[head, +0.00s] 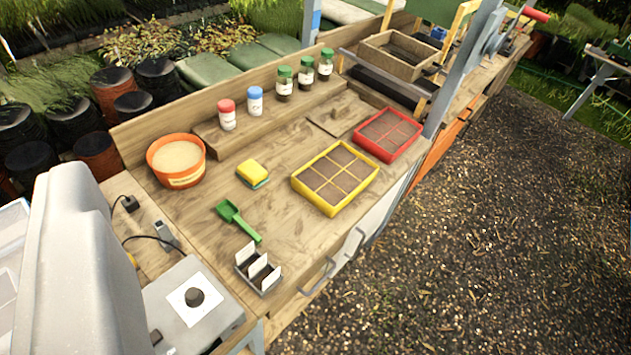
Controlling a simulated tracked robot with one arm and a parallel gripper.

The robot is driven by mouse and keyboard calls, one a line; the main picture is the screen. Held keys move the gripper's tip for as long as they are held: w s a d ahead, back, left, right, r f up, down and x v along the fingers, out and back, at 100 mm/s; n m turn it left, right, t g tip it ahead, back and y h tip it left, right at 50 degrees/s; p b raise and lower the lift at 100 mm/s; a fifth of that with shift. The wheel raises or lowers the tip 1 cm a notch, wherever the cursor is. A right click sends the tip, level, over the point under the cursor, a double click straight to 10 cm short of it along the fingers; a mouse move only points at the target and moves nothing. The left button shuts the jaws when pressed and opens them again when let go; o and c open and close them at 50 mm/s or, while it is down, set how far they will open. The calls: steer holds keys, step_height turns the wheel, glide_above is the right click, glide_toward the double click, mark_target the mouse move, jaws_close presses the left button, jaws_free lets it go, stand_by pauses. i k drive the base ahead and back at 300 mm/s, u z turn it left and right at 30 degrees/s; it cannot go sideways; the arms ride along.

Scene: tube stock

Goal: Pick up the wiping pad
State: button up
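The wiping pad (252,173) is a small yellow block with a blue-green underside. It lies flat on the wooden bench top, between the orange tub and the yellow tray, with bare wood around it. Nothing covers it. My gripper's fingers do not show in this view, so I cannot see them near the pad.
An orange tub (176,161) of pale grains stands left of the pad, a yellow divided tray (330,205) to its right. A green scoop (238,219) and a label holder (258,270) lie nearer. Capped jars stand on the raised shelf (250,133) behind. A pale grey body fills the lower left.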

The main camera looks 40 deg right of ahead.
mark_target(250, 172)
steer(key=z, duration=0.75)
steer(key=i, duration=0.9)
steer(key=u, duration=0.95)
